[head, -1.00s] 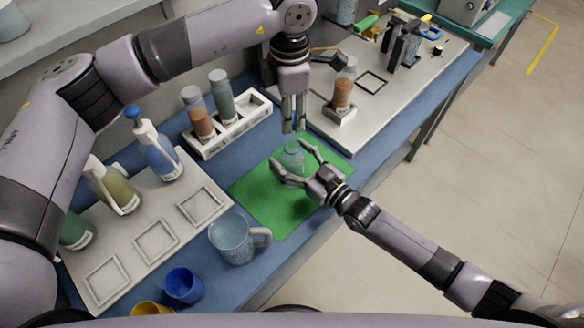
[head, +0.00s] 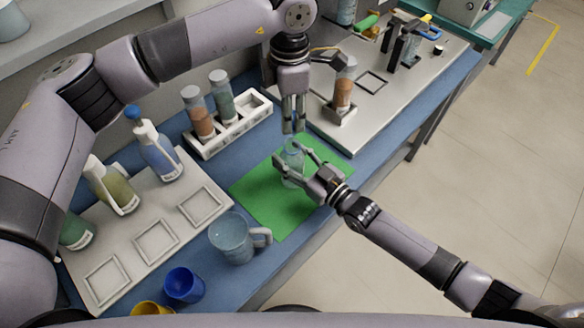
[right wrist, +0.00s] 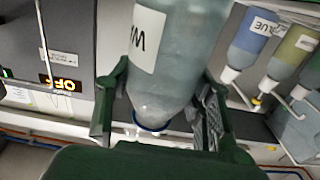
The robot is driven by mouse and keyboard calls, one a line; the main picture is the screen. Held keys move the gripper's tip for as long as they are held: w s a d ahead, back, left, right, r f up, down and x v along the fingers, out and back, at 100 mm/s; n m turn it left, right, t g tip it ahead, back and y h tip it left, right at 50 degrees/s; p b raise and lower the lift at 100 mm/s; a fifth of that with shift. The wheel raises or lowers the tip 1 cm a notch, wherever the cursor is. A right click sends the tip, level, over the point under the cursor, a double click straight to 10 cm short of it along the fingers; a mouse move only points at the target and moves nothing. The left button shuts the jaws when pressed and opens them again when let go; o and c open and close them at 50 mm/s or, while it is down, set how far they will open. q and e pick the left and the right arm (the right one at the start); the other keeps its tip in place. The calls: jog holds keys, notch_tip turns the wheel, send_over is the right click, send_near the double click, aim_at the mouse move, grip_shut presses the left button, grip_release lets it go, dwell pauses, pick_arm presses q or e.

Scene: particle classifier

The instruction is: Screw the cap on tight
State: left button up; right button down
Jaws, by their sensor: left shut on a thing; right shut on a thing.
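A pale, see-through bottle (head: 291,172) is upright over the green mat (head: 262,193). My right gripper (head: 294,160) is shut on its upper body from the right. In the right wrist view the bottle (right wrist: 172,60) appears upside down, large between the fingers, with a partly readable label and a blue ring (right wrist: 152,127) at its neck end. My left gripper (head: 293,128) points down directly above the bottle, its fingers close together on a small blue piece, likely the cap. I cannot tell whether the cap touches the neck, nor whether the bottle's base touches the mat.
A white rack (head: 235,128) with two tubes stands behind on the left. A pale tray (head: 128,225) holds several spray bottles. A clear jug (head: 231,240) and a blue cup (head: 183,285) stand in front. A metal plate with a brown-filled tube (head: 343,92) lies right of my left gripper.

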pick_arm(q)
send_over(291, 147)
jog(key=shift+f, duration=2.45)
jog(key=shift+f, duration=0.1)
jog(key=shift+f, duration=0.8)
jog(key=shift+f, duration=0.6)
